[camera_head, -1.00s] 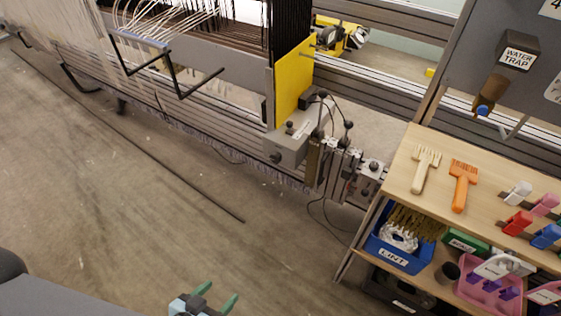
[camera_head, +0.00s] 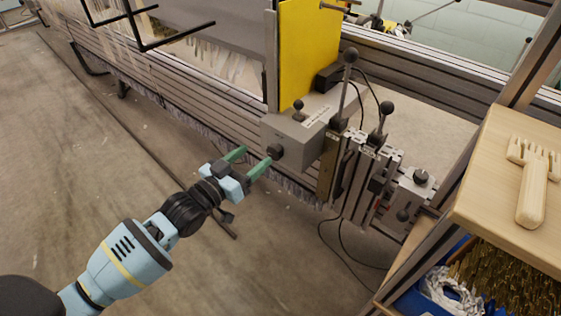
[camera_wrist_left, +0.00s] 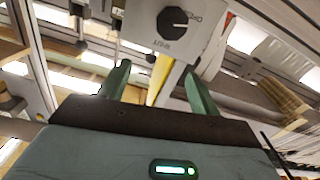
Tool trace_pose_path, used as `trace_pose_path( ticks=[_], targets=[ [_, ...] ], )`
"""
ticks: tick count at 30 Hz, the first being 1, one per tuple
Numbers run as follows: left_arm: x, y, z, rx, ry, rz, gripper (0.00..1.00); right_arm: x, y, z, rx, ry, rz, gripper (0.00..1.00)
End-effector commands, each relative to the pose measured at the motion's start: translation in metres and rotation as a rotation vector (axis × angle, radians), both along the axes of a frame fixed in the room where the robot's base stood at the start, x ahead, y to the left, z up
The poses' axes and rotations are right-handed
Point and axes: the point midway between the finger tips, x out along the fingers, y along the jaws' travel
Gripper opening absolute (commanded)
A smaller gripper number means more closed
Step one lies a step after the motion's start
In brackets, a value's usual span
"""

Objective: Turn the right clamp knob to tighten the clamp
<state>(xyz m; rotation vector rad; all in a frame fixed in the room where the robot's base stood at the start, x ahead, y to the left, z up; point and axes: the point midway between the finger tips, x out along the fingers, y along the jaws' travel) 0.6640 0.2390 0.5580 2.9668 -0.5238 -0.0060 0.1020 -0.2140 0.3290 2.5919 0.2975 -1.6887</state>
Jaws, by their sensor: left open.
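A grey box (camera_head: 298,135) sits on the loom rail below the yellow panel in the head view. A round black knob (camera_head: 275,151) is on its front face. My left gripper (camera_head: 256,154) has green fingers, spread open and empty. It points at the knob from the left, close to it, with no clear contact visible. In the wrist view the knob lies ahead of the fingers (camera_wrist_left: 156,72). My right gripper is not in view.
Ball-topped levers (camera_head: 351,54) and a second small grey block (camera_head: 405,195) stand to the right of the box. The wooden shelf (camera_head: 485,195) with a wooden comb (camera_head: 532,190) is at the right. Black handle bars (camera_head: 150,45) jut out at upper left. Floor at left is clear.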

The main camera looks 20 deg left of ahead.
Motion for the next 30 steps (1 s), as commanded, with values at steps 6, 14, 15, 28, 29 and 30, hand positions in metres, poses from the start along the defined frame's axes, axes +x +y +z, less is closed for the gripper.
trace_pose_path(
  ticks=[6,14,15,28,29,30],
  targets=[
    [0.003,0.001,-0.041,-0.002,0.021,-0.001,0.63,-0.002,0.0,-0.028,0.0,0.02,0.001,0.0],
    [0.004,0.0,-0.043,-0.002,0.021,0.0,0.63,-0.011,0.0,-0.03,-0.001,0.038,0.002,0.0],
    [0.005,0.0,-0.043,-0.002,0.021,0.0,0.63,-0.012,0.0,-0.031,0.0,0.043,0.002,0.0],
    [0.054,-0.018,-0.045,-0.002,0.022,0.0,0.63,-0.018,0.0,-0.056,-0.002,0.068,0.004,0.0],
    [0.057,-0.019,-0.045,-0.002,0.022,0.0,0.63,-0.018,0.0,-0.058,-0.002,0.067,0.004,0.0],
    [0.062,-0.021,-0.045,-0.002,0.021,-0.001,0.63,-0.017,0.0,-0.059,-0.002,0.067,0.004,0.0]
  ],
)
